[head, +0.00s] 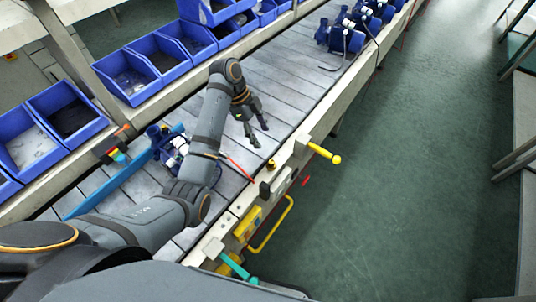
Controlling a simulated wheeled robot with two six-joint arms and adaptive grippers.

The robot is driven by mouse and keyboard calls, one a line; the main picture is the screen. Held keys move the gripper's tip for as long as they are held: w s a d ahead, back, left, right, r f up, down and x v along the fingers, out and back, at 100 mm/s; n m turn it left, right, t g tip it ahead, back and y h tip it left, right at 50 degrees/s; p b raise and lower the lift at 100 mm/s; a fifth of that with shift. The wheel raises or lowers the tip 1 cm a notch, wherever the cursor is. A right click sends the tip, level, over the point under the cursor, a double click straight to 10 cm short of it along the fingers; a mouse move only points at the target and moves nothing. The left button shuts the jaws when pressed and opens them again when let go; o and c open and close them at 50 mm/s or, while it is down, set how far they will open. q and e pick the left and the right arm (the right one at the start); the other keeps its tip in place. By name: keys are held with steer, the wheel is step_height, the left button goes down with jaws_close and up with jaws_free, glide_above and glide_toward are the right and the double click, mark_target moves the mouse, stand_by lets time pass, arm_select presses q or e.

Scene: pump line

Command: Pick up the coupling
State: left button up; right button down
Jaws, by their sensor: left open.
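A small brass-coloured piece (271,165), which may be the coupling, sits at the near edge of the conveyor; it is too small to be sure. My left gripper (258,134) is over the conveyor slats, its two dark fingers apart and empty. It is a little above and left of the brass piece in the picture, and apart from it. My right gripper is out of view.
A blue pump (172,148) sits on the conveyor (284,82), partly hidden by my left arm. More blue pumps (346,38) stand farther along. Blue bins (128,76) line the far side. A yellow-tipped lever (322,152) juts from the near rail. The green floor (420,170) is clear.

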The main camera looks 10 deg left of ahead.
arm_select(q)
steer(key=b, duration=0.5)
glide_toward(271, 161)
steer(key=shift+x, duration=0.8)
steer(key=x, duration=0.3)
steer(key=shift+d+f, duration=0.1)
steer(key=shift+f, duration=0.25)
steer(key=shift+d+f, duration=0.15)
steer(key=shift+f, duration=0.2)
steer(key=x, duration=0.4)
steer(key=shift+d+f, duration=0.1)
steer(key=shift+f, duration=0.2)
steer(key=c, duration=1.3)
steer(key=shift+o, duration=0.2)
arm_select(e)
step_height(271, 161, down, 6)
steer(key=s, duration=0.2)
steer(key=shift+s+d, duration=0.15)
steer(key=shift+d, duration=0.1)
